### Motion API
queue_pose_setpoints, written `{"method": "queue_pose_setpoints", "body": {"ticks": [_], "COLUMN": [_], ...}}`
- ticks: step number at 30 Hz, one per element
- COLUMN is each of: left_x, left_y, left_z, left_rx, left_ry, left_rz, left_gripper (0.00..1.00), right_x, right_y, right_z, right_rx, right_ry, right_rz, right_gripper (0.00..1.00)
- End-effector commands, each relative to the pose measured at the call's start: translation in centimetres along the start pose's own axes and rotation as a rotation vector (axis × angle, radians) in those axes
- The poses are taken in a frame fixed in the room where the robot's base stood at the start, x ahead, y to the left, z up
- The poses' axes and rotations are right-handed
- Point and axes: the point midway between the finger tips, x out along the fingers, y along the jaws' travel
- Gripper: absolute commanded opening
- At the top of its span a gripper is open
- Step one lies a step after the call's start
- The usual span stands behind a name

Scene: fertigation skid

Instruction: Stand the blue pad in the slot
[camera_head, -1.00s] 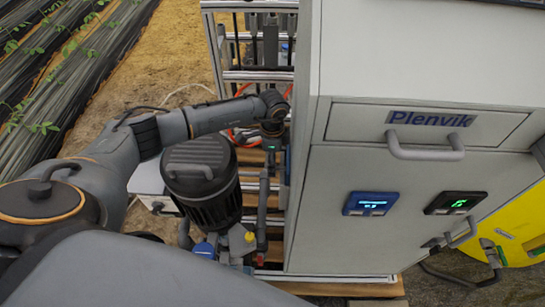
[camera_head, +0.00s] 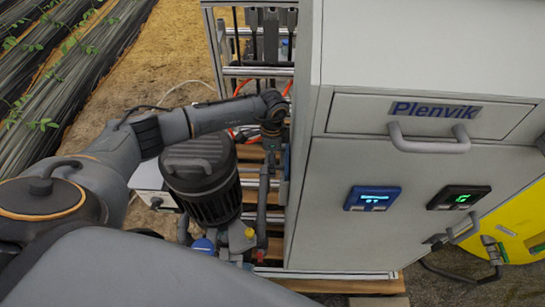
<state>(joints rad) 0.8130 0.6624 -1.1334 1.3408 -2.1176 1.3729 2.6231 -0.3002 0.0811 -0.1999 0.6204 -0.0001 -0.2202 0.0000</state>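A blue-framed panel with a lit screen (camera_head: 372,198) sits on the front of the grey cabinet (camera_head: 330,230). It is the only blue pad-like thing I see clearly, and I cannot tell whether it is the task's pad. I cannot make out a slot for certain. My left arm reaches across to the cabinet's left side. My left gripper (camera_head: 271,151) points down there, beside the cabinet wall and above the pipework. Its fingers are small and partly hidden, so I cannot tell whether it holds anything. My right gripper is not in view.
A black ribbed motor (camera_head: 203,180) stands just below my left forearm. A metal frame with rails (camera_head: 260,72) and an orange hose (camera_head: 243,88) lie behind. A drawer with a handle (camera_head: 430,140) and a black-framed panel (camera_head: 458,197) are on the cabinet. A yellow unit (camera_head: 515,225) stands at right.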

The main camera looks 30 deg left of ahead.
Motion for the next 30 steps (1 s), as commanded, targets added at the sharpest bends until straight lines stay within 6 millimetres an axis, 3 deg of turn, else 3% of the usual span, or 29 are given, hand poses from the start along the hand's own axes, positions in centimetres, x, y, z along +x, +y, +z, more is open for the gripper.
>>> {"method": "queue_pose_setpoints", "body": {"ticks": [11, 24, 30], "left_x": [-0.6, -9.1, -11.5], "left_y": [-0.1, -0.1, 0.0], "left_z": [0.0, 0.0, 0.0], "left_rx": [0.000, 0.000, 0.001], "left_ry": [0.001, 0.002, 0.001], "left_rz": [-0.001, -0.003, -0.001], "left_gripper": [1.00, 1.00, 1.00], "right_x": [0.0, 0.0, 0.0], "right_y": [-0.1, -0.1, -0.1], "right_z": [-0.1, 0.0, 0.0], "right_rx": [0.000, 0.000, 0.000], "right_ry": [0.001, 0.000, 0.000], "right_rz": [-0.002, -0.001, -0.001], "right_gripper": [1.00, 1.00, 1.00]}}
